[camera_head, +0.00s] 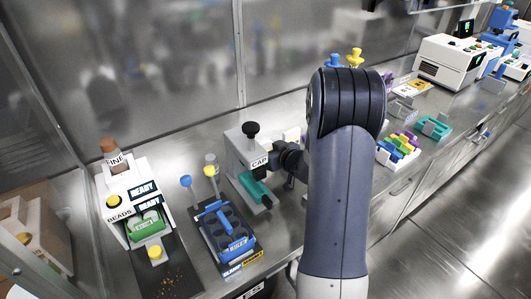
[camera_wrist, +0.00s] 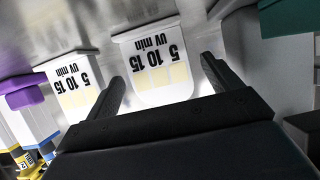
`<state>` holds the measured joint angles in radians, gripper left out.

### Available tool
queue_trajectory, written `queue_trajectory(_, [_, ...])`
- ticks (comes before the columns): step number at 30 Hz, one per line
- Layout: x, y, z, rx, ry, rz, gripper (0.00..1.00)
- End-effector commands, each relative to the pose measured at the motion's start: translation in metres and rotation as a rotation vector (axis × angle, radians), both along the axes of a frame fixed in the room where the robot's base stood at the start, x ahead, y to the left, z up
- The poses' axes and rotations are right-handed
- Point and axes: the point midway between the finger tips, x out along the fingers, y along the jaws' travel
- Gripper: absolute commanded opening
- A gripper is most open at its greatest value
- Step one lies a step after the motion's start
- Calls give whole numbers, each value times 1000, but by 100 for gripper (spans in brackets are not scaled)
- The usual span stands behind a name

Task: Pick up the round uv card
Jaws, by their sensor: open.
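The round uv card (camera_wrist: 155,88) is white with a curved near edge, pale yellow patches and the upside-down print "5 10 15 UV min". It stands in the middle of the wrist view. A second uv card (camera_wrist: 72,92) with a straighter edge and the same print is to its left. My gripper (camera_wrist: 163,68) is open, with one finger on each side of the round card; the left finger overlaps the gap between the cards. I cannot tell whether a finger touches it. In the head view, my arm hides most of this area.
A grey device marked CAP (camera_head: 245,150) with a teal part stands left of my gripper. A blue rack (camera_head: 225,235) and a beads device (camera_head: 135,195) are further left. Colourful blocks (camera_head: 398,150) lie to the right of my arm. A purple-topped item (camera_wrist: 22,95) is at the wrist view's left.

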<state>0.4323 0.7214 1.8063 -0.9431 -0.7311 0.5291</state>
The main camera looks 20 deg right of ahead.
Motion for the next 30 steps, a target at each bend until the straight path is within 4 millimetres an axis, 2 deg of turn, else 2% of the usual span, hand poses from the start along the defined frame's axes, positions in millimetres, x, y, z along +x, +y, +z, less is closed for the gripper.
queue_trajectory(4, [14, 3, -6, 0, 0, 1, 85])
queue_trajectory(12, [15, 4, -6, 0, 0, 0, 85])
queue_trajectory(30, [15, 4, -6, 0, 0, 0, 38])
